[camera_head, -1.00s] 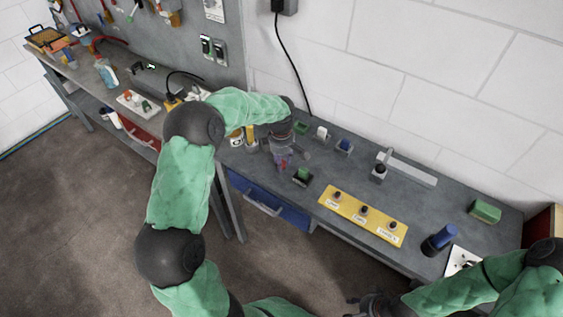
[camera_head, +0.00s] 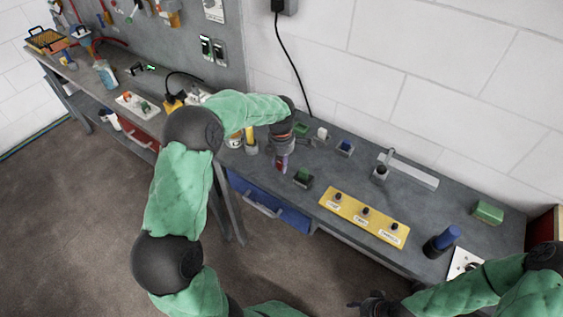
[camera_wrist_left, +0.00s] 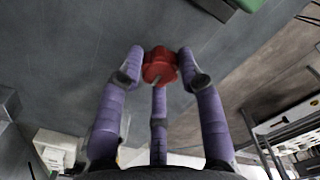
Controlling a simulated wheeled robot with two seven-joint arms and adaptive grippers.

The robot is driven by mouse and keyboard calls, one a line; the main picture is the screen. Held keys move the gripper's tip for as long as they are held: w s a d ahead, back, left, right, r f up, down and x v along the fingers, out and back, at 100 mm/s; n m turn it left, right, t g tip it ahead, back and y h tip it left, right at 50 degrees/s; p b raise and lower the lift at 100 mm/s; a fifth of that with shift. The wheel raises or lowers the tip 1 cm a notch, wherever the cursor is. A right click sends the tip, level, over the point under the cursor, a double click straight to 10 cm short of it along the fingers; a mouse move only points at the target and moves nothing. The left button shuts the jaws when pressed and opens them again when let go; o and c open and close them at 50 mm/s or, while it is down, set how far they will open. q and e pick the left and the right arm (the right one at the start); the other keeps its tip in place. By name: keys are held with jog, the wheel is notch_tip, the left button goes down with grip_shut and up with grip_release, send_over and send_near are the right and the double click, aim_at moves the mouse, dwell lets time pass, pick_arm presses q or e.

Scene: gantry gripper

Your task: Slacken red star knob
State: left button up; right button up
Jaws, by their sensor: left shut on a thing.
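The red star knob (camera_wrist_left: 160,68) is in the middle of the left wrist view, with a short metal stem showing at its centre. Three purple fingers of my left gripper (camera_wrist_left: 160,62) close around it. In the head view, the left gripper (camera_head: 281,163) points down at the bench's front part, with a bit of red showing between its fingers. I cannot tell how the knob is seated below. My right gripper (camera_head: 374,304) is small and dark at the bottom of the head view, away from the bench top; its finger state is unclear.
On the grey bench, a green-topped block (camera_head: 303,177) stands just right of the left gripper. A blue drawer (camera_head: 270,207) sits under the bench edge.

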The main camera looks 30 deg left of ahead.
aim_at(280, 163)
pick_arm(q)
jog(key=shift+a, duration=0.1)
jog(key=o, duration=1.1)
jog(key=shift+s, duration=0.1)
jog(key=shift+o, duration=0.2)
notch_tip(280, 163, up, 12)
dwell(0.3)
